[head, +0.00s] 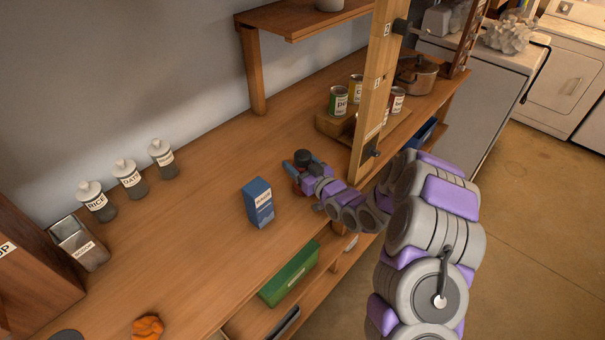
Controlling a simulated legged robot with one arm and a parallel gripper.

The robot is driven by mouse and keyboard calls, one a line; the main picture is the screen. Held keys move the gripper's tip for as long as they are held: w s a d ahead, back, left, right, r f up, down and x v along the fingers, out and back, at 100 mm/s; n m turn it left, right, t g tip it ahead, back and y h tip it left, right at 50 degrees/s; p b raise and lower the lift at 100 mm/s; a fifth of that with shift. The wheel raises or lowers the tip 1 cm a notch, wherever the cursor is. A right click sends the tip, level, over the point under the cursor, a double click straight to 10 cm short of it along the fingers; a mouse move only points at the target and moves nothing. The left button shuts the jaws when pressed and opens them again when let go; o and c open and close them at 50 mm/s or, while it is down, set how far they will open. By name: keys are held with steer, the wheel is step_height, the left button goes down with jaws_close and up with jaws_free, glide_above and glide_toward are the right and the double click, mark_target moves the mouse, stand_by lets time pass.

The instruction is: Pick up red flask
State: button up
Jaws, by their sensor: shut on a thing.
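My arm reaches in from the right over the wooden counter (200,235). My gripper (302,171) is shut on the red flask (296,189), near the middle of the counter. The flask looks upright. Its dark cap shows above the jaws and a little red shows beside and below them. The jaws and wrist hide most of its body. I cannot tell whether its base touches the counter.
A blue box (259,203) stands left of my gripper. A wooden post (372,95) rises close on the right. Several cans (339,100) and a pot (416,76) stand behind it. Labelled jars (130,180) line the wall.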

mark_target(299, 155)
steer(key=c, duration=0.5)
steer(key=shift+c, duration=0.2)
steer(key=shift+r, duration=0.6)
step_height(299, 155, up, 2)
steer(key=shift+r+p, duration=0.1)
steer(key=shift+p, duration=0.35)
steer(key=s+d+r+p, duration=0.1)
steer(key=s+d+p, duration=0.1)
steer(key=s+p, duration=1)
steer(key=s, duration=0.3)
steer(key=shift+s+r, duration=0.3)
steer(key=shift+s, duration=0.1)
